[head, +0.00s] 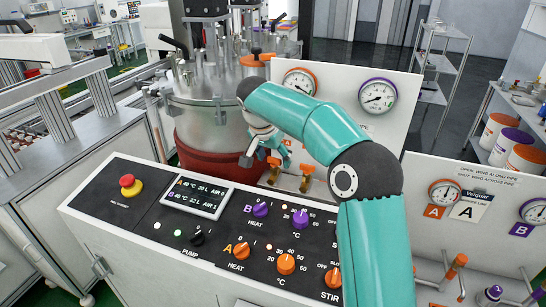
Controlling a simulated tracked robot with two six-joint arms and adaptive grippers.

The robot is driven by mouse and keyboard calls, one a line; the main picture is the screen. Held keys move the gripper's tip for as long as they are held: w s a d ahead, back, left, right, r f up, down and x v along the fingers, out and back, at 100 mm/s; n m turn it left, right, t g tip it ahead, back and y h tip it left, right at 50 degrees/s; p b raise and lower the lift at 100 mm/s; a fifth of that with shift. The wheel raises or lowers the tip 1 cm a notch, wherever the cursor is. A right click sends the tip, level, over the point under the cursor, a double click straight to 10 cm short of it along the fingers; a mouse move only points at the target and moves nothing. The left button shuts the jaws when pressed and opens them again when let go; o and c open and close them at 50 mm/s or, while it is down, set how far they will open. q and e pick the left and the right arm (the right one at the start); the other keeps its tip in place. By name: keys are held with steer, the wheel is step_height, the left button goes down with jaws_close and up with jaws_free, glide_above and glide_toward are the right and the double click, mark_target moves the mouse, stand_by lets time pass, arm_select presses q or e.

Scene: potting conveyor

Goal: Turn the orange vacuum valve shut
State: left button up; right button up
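Two small orange valve handles show behind the control console, below the white gauge panel. The right one (307,170) sits on a brass-coloured fitting. The left one (274,160) is partly covered by my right gripper (264,158). I cannot tell which of them is the vacuum valve, or how their wings lie to the pipes. My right arm reaches over the console and bends down to them. The gripper is close to the left handle; contact and finger opening are unclear. Another orange handle (460,260) stands on piping at the right. My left gripper is out of view.
The control console (150,241) with knobs and a red stop button (130,185) fills the front. A steel vessel (205,115) stands behind. The gauge panel carries an orange-rimmed gauge (300,82) and a purple-rimmed gauge (378,97). A right panel's sign (487,174) describes wing positions.

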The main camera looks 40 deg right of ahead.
steer(key=c, duration=1)
steer(key=shift+n+b, duration=0.35)
steer(key=shift+n, duration=0.45)
steer(key=shift+c, duration=0.2)
steer(key=o, duration=1.1)
steer(key=shift+o, duration=0.2)
steer(key=shift+r, duration=0.1)
steer(key=v, duration=1.1)
steer(key=shift+s+r, duration=0.3)
steer(key=shift+s, duration=0.05)
steer(key=shift+a, duration=0.15)
